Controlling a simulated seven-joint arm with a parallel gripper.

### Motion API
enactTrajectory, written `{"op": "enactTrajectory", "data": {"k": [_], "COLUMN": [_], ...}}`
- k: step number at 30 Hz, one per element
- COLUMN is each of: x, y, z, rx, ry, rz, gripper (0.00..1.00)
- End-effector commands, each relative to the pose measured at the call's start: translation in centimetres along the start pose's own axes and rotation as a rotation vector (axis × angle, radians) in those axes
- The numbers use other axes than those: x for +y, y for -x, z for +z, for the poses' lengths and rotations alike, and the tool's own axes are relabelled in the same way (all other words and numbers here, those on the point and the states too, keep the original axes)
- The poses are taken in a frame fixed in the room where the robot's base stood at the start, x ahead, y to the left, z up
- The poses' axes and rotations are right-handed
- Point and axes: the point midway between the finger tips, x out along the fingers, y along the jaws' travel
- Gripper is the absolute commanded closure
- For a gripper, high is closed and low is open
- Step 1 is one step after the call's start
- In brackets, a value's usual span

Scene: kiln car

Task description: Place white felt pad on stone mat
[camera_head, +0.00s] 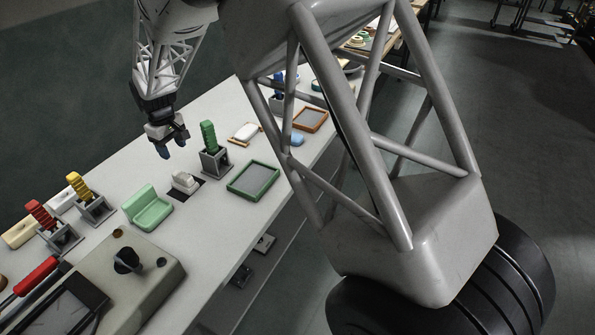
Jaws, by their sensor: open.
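My gripper (171,145) hangs open and empty above the light table, with its blue-tipped fingers apart. A small white item (184,181) sits on a dark flat square (197,192) below and to the right of my gripper. Another white, rounded pad-like piece (246,130) lies further back on a thin brown-edged base. I cannot tell for sure which white piece is the felt pad. The dark square may be the stone mat, but its material is too small to tell.
A green block stands in a grey holder (215,161) behind the white item. A green-framed tray (272,176) and a mint-green seat-shaped piece (148,208) flank it. A brown-framed tray (323,121) lies further back. A grey box with a black knob (126,260) stands in front.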

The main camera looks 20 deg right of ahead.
Motion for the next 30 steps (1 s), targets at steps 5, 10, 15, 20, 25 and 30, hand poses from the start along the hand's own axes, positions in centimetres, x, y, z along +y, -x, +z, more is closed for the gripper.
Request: {"op": "enactTrajectory", "data": {"k": [5,10,15,20,25,30], "x": [0.4,1.1,1.9,2.2,2.0,1.5], "y": [1.3,3.9,7.3,10.3,13.2,15.2], "z": [1.3,4.4,9.2,14.2,19.6,25.0], "rx": [0.007,0.020,0.039,0.058,0.081,0.100], "ry": [-0.020,-0.066,-0.136,-0.206,-0.282,-0.357], "rz": [0.003,0.009,0.018,0.026,0.036,0.045], "gripper": [0.43,0.43,0.43,0.43,0.43,0.43]}}
